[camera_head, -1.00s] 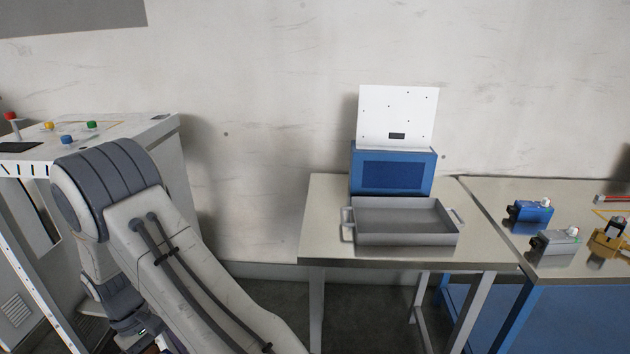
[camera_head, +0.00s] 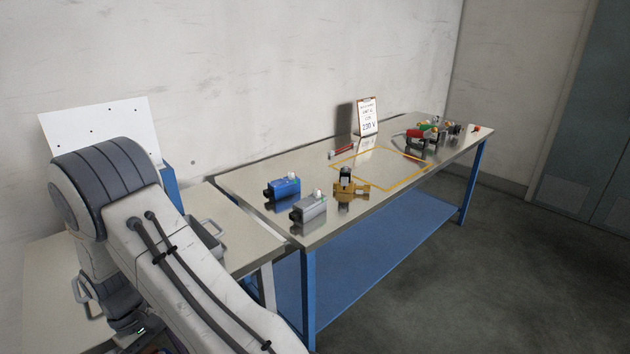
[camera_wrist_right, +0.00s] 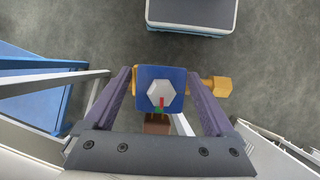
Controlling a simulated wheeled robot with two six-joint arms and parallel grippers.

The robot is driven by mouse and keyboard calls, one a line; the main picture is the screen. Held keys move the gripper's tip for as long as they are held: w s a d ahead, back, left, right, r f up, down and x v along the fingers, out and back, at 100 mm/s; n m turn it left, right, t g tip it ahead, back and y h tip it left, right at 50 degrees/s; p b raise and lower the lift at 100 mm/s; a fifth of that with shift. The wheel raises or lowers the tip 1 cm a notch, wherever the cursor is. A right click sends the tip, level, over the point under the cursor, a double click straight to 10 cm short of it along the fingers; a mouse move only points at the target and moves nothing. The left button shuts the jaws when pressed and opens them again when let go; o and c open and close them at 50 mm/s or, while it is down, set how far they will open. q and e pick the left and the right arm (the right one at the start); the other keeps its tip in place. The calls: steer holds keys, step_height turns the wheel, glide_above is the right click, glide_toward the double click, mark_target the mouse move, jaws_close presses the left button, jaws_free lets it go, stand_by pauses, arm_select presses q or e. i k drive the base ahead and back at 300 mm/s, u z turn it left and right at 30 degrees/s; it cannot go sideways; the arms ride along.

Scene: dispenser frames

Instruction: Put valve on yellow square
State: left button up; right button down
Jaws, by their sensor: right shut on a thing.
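In the right wrist view my right gripper (camera_wrist_right: 160,77) is shut on a valve (camera_wrist_right: 171,78) with a square blue top, a grey hex nut and a brass body whose end sticks out at the right. It is held above the floor. In the head view the yellow square (camera_head: 400,181) is an outline on the long steel table. A brass valve with a black top (camera_head: 347,190) stands on the table near the square's front left corner. My left gripper is not in view; only arm links show at the left.
A blue unit (camera_head: 285,190) and a grey unit (camera_head: 310,209) stand at the table's (camera_head: 255,182) near left end. Several coloured parts (camera_head: 430,134) lie at the far end. A smaller table (camera_head: 249,243) adjoins at the left.

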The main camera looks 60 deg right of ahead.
mark_target(388, 167)
steer(key=z, duration=3.55)
steer(key=i, duration=6.35)
steer(key=u, duration=1.6)
